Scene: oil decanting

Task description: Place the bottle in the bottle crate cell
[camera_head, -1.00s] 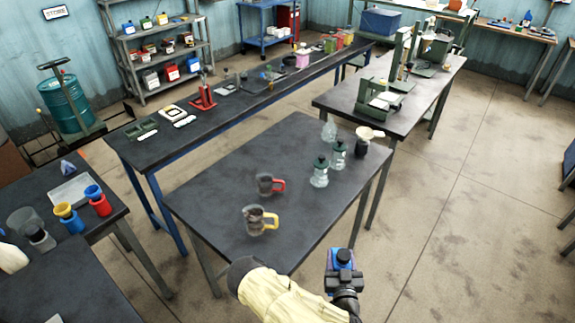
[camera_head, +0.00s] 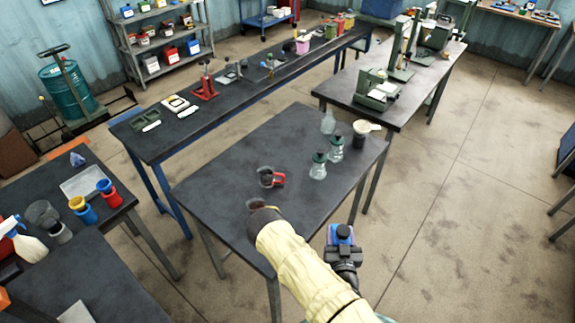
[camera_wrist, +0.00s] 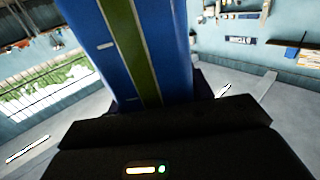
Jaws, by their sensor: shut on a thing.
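The bottle (camera_head: 340,236) is blue with a dark cap, and a little red shows at its side. In the head view it stands upright in my gripper (camera_head: 343,256), beyond the right front edge of the near table and above the floor. In the wrist view the bottle (camera_wrist: 150,50) fills the upper middle, blue with a green band edged in white. My dark gripper (camera_wrist: 165,130) is shut on it; the fingertips are mostly hidden. I cannot pick out a bottle crate with cells for sure; a blue bin (camera_head: 383,8) is cut off at the top.
The near table (camera_head: 225,185) holds a red-handled jug (camera_head: 268,177), a partly covered jug (camera_head: 262,205), and glass bottles (camera_head: 318,166) at its right. A left table carries a pale tray (camera_head: 83,183) and coloured funnels (camera_head: 83,209). The floor (camera_head: 450,200) to the right is clear.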

